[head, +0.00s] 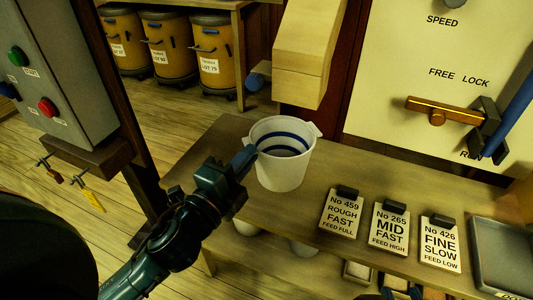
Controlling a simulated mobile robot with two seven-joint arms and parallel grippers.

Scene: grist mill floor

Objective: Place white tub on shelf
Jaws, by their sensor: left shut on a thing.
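The white tub (282,172), with blue bands inside and small side lugs, is upright over the left part of the wooden shelf-like bench top (330,165), below the wooden spout. I cannot tell whether its base touches the wood. My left gripper (246,162) comes in from the lower left and is shut on the tub's left rim. Dark shapes with blue parts at the bottom edge look like the tips of my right gripper (402,292). They are mostly cut off, so their opening is unclear.
Feed cards (342,212) lie in a row right of the tub, beside a grey tray (503,255). The wooden spout (308,50) hangs behind the tub. A control box (55,75) stands left. A panel (420,60) with a brass latch and blue lever is behind. White vessels show below the top.

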